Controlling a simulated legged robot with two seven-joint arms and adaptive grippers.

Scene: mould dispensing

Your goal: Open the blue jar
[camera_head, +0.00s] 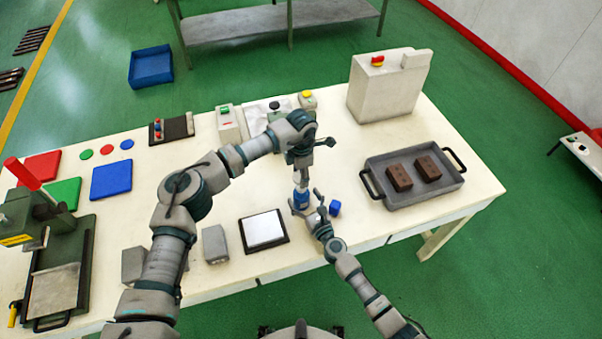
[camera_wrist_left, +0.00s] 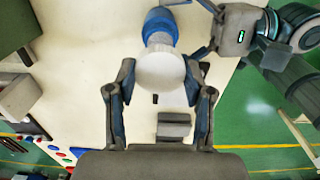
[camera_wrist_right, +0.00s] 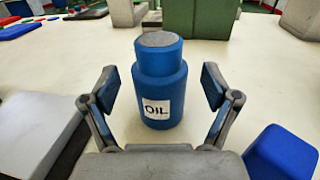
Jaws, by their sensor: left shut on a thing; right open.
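The blue jar (camera_head: 301,199) stands upright on the table and bears an OIL label in the right wrist view (camera_wrist_right: 163,95). Its grey, flat top shows there. In the left wrist view its blue body (camera_wrist_left: 160,22) is beyond a pale round piece (camera_wrist_left: 160,72). My left gripper (camera_head: 301,168) is above the jar, shut on this pale piece; I cannot tell whether it is the lid. My right gripper (camera_wrist_right: 163,85) is open and level with the jar, its fingers toward either side, with visible gaps. It also shows in the head view (camera_head: 318,204).
A small blue block (camera_head: 335,208) lies just right of the jar. A grey tray (camera_head: 400,200) with two brown blocks is further right. A framed plate (camera_head: 263,231) and grey boxes are to the left. A large pale box (camera_head: 385,90) stands behind.

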